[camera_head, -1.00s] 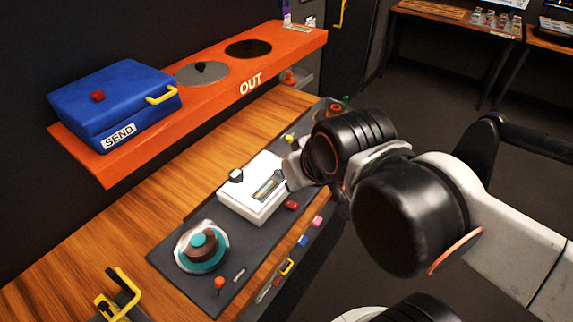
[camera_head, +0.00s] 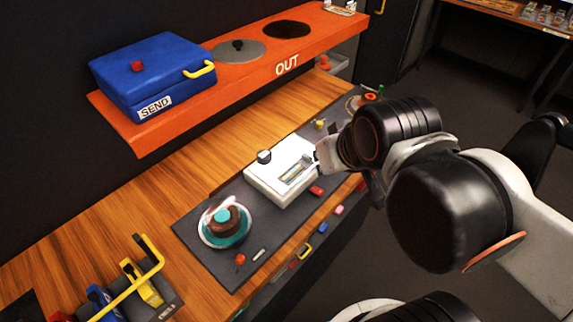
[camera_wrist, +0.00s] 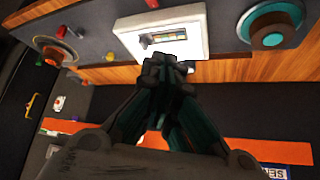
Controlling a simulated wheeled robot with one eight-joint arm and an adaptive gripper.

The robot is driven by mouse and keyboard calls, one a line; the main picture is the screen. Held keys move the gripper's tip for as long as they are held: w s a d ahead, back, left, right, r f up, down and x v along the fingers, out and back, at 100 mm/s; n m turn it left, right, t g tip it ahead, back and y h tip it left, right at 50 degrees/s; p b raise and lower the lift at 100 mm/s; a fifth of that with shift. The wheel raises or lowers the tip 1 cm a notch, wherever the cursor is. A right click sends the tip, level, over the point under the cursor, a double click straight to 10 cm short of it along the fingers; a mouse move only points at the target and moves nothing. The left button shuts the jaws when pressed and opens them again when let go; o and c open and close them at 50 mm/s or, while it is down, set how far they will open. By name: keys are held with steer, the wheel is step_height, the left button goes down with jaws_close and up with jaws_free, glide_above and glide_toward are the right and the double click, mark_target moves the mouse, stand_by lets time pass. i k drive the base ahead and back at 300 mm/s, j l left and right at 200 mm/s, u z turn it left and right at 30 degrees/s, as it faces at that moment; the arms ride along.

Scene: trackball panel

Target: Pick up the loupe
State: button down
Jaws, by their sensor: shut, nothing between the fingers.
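In the head view the arm hides most of the gripper, right of the box.
A trackball (camera_head: 222,220) in a pale ring is on the dark panel (camera_head: 205,262). A red block (camera_head: 316,190) lies beside the white box. An orange shelf (camera_head: 330,42) with a blue SEND box (camera_head: 150,80) overhangs behind. Yellow handles (camera_head: 150,262) stand at lower left.

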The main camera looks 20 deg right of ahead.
mark_target(264, 156)
steer(key=k+j+z, duration=0.75)
steer(key=i+l, duration=0.1)
